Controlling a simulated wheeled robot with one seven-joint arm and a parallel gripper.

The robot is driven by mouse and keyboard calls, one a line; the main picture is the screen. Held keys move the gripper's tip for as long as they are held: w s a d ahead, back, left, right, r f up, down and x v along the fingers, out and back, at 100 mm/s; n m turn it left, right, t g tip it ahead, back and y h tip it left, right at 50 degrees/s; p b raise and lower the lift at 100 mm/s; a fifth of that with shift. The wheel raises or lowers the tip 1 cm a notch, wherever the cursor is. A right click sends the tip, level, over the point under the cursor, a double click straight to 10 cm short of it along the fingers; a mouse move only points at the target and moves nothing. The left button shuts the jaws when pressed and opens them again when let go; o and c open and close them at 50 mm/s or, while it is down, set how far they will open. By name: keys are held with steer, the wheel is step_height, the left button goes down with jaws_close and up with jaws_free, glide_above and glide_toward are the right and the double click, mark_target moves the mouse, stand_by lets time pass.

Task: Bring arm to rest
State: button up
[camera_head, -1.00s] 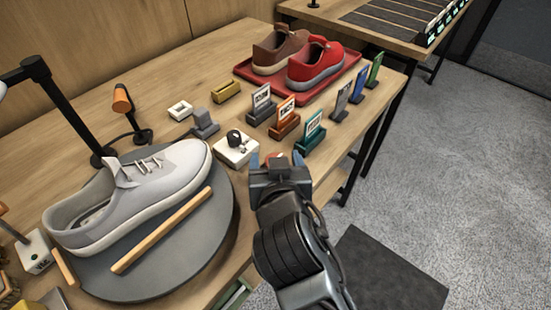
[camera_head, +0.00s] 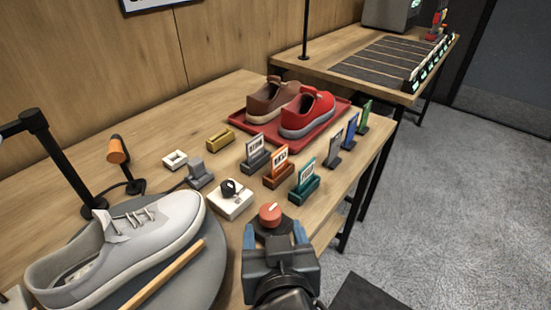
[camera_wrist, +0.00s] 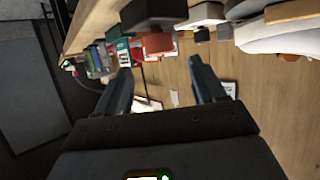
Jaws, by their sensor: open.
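My gripper (camera_head: 275,237) is at the front edge of the wooden table in the head view, with its two blue fingers apart and nothing between them. In the wrist view my gripper (camera_wrist: 161,84) shows its fingers spread, with bare tabletop and small items beyond. A round orange-red knob on a dark base (camera_head: 270,214) stands just past the fingertips. A white block with a black knob (camera_head: 231,198) is left of it. A grey sneaker (camera_head: 120,246) rests on the round grey turntable (camera_head: 211,270), with a wooden stick (camera_head: 165,275) lying on it.
Card holders in grey (camera_head: 256,156), orange (camera_head: 278,170) and teal (camera_head: 304,184) stand right of centre. A red tray (camera_head: 236,117) holds a brown and a red sneaker. A black lamp post (camera_head: 62,160) is at left. Open grey floor (camera_head: 460,210) lies to the right.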

steer(key=s+d+f+y, duration=0.1)
steer(key=s+d+f, duration=0.5)
steer(key=s, duration=0.2)
steer(key=s+d+r+h, duration=0.1)
steer(key=s+d+r, duration=0.2)
steer(key=s+d, duration=0.5)
steer(key=s+d+r+m+t+h, duration=0.1)
steer(key=s+d+r, duration=0.1)
steer(key=s+d, duration=0.6)
steer(key=s, duration=0.6)
steer(key=shift+r+h, duration=0.3)
steer(key=shift+r, duration=0.1)
steer(key=shift+s, duration=0.1)
